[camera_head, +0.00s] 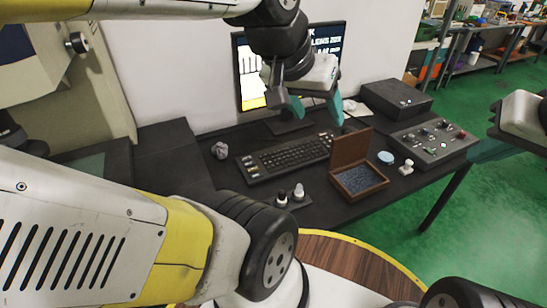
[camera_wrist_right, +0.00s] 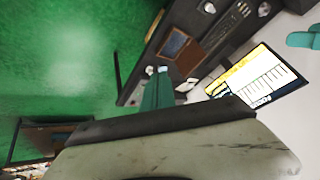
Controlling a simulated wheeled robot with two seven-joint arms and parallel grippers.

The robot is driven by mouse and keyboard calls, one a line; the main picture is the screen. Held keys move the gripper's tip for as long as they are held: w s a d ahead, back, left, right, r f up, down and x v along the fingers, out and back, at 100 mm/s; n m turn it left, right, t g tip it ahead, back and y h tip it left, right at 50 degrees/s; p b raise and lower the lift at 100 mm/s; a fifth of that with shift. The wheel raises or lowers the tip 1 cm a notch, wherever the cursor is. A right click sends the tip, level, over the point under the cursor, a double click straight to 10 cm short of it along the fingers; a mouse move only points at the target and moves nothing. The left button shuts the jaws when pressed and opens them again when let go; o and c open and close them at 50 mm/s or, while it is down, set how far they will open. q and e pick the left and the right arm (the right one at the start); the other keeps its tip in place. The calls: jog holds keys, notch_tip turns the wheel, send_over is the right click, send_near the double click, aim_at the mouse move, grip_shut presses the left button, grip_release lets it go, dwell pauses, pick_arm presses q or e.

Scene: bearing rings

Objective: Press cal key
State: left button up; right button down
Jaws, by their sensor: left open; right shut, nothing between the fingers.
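A black keyboard (camera_head: 288,157) lies on the dark desk, with a column of lighter keys at its left end; it also shows in the right wrist view (camera_wrist_right: 230,28). A control box (camera_head: 434,143) with knobs and coloured buttons sits at the desk's right end. No label reading cal is legible. My left gripper (camera_head: 317,107) is open and empty, above the desk in front of the monitor. My right gripper (camera_head: 480,152) is at the right edge, over the control box's right side; its fingers are shut and empty in the right wrist view (camera_wrist_right: 158,78).
The monitor (camera_head: 250,80) stands behind the keyboard. An open brown case (camera_head: 351,149), a blue round lid (camera_head: 386,157), small stamp-like items (camera_head: 298,192) and a crumpled grey lump (camera_head: 220,150) lie on the desk. A black box (camera_head: 397,98) is behind the control box.

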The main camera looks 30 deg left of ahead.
jog(key=w+a+f+m+y, duration=0.2)
jog(key=w+a+f+m, duration=0.1)
jog(key=w+a, duration=0.7)
jog(key=w+a+f+m+y, duration=0.1)
jog(key=w+a+f+m, duration=0.15)
jog(key=w+a, duration=0.8)
jog(key=s+a+f+m+y, duration=0.1)
jog(key=a+f+m, duration=0.2)
jog(key=a+f, duration=0.5)
jog(key=s+a+f+m+g+y, duration=0.1)
jog(key=s+a+f+m, duration=0.1)
jog(key=a+f, duration=0.6)
jog(key=s+a+f+m+g+y, duration=0.1)
jog(key=a+f+m, duration=0.3)
jog(key=a+f, duration=0.4)
jog(key=a, duration=0.6)
jog(key=shift+s+a, duration=0.4)
